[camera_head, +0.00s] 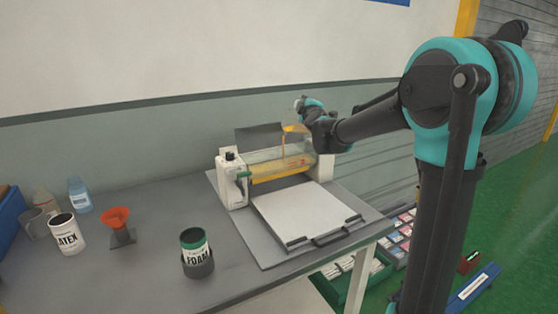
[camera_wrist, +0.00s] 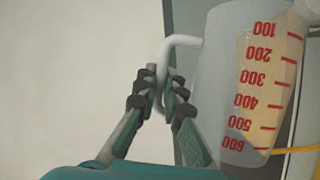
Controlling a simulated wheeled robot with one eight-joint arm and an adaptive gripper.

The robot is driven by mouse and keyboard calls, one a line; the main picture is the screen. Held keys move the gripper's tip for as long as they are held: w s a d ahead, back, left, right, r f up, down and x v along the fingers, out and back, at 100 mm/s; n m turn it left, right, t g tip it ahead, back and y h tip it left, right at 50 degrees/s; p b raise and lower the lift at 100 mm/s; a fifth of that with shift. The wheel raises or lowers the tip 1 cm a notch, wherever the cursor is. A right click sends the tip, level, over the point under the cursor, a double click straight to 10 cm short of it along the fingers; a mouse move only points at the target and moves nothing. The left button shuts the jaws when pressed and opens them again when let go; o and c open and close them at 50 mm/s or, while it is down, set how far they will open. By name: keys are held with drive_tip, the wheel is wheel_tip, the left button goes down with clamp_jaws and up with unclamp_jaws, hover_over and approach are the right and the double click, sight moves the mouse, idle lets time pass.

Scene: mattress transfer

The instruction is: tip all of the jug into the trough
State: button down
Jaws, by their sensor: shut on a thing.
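The clear jug with red graduation marks (camera_wrist: 215,75) fills the right of the wrist view, with cream-coloured contents along its right side. My gripper (camera_wrist: 161,95) is shut on its white handle. In the head view the jug (camera_head: 296,129) is small, tilted above the roller machine, and partly hidden by my wrist. A thin yellowish stream (camera_head: 283,143) runs down from it to the trough (camera_head: 262,156) on top of the machine. A yellow line also leaves the jug in the wrist view. The exact liquid level in the trough cannot be told.
The machine's flat white bed (camera_head: 300,214) lies in front on the grey table (camera_head: 150,222). A FOAM tin (camera_head: 196,253), an orange funnel (camera_head: 116,217), a LATEX tin (camera_head: 66,234) and a blue bottle (camera_head: 79,193) stand left. Green crates (camera_head: 357,287) are on the floor.

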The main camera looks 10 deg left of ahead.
sight(290, 110)
drive_tip(key=shift+s+a+f+n+t+p, duration=0.3)
drive_tip(key=shift+s+a+f+n+p, duration=0.3)
drive_tip(key=shift+a, duration=0.3)
idle(0.5)
drive_tip(key=shift+s+a+f+n+t+y+p, duration=0.2)
drive_tip(key=shift+s+a+f+n+y+p, duration=0.15)
drive_tip(key=shift+s+a+n+p, duration=0.3)
drive_tip(key=shift+s+a+f+n+t+y+p, duration=0.2)
drive_tip(key=shift+s+a+f+n+y+p, duration=0.2)
drive_tip(key=shift+a+n+p, duration=0.45)
idle(1.5)
drive_tip(key=shift+d+r+h, duration=0.1)
drive_tip(key=shift+d+h, duration=0.05)
drive_tip(key=shift+h, duration=0.1)
drive_tip(key=d+m, duration=0.1)
drive_tip(key=w+d+r+m, duration=0.1)
drive_tip(key=w+d+m+g+h, duration=0.1)
drive_tip(key=shift+r+b, duration=0.25)
drive_tip(key=shift+b, duration=0.05)
drive_tip(key=shift+w+d+r+m, duration=0.25)
drive_tip(key=shift+w+d+m, duration=0.05)
drive_tip(key=shift+m, duration=0.1)
